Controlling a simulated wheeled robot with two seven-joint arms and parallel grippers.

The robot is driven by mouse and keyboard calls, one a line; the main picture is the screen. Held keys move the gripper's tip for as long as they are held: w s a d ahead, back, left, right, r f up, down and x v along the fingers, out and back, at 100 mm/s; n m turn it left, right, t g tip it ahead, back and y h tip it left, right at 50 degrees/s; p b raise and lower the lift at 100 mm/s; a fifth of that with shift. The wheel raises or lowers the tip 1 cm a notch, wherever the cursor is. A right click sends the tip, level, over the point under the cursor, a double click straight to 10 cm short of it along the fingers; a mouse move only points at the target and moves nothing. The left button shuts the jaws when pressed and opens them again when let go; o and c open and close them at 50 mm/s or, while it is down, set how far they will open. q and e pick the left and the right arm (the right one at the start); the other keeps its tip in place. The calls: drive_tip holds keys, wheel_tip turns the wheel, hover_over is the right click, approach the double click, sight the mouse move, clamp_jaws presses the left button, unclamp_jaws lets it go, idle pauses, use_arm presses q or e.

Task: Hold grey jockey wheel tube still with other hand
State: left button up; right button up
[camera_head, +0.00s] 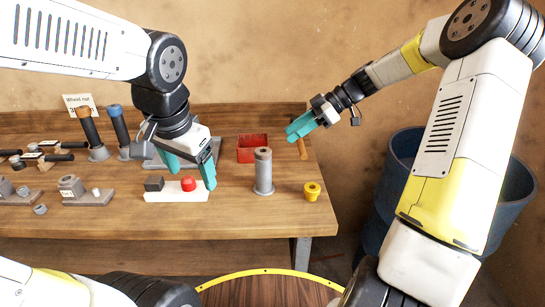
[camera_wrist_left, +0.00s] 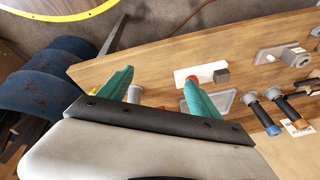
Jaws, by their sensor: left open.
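The grey jockey wheel tube (camera_head: 263,172) stands upright on the wooden table, on a wider round foot, near the table's right end. In the left wrist view the tube (camera_wrist_left: 133,93) shows partly behind one finger. My left gripper (camera_head: 190,172) is open, its teal fingers pointing down above the white block with the red button, left of the tube and apart from it. The fingers also show spread in the left wrist view (camera_wrist_left: 158,90). My right gripper (camera_head: 300,127) is behind and right of the tube, away from it; its finger gap cannot be made out.
A yellow flanged part (camera_head: 312,190) stands right of the tube. A red bin (camera_head: 252,148) is behind it. The white block (camera_head: 160,195) carries a red button and a dark cube. Blue barrel (camera_head: 405,160) stands beyond the table's right edge. Several tubes and brackets stand left.

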use_arm(q)
drive_tip(key=w+d+f+m+y, duration=0.3)
drive_tip(key=w+f+m+y, duration=0.2)
drive_tip(key=w+m, duration=0.35)
drive_tip(key=m+t+y, duration=0.2)
drive_tip(key=m+t, duration=0.4)
drive_tip(key=m, duration=0.6)
approach(269, 164)
drive_tip(key=w+a+f, duration=0.2)
drive_tip(key=a, duration=0.2)
drive_tip(key=w+m, duration=0.1)
drive_tip(key=w+f+m+t, duration=0.1)
drive_tip(key=m, duration=0.1)
drive_tip(key=shift+w+a+f+t, duration=0.1)
drive_tip(key=shift+w+f+t, duration=0.1)
drive_tip(key=shift+f+t, duration=0.1)
drive_tip(key=shift+w+a+f+m+t, duration=0.3)
drive_tip(key=shift+w+f+m, duration=0.1)
drive_tip(key=shift+w+m, duration=0.2)
drive_tip(key=x, duration=0.7)
drive_tip(key=shift+w+f, duration=0.15)
drive_tip(key=shift+c, duration=0.4)
clamp_jaws()
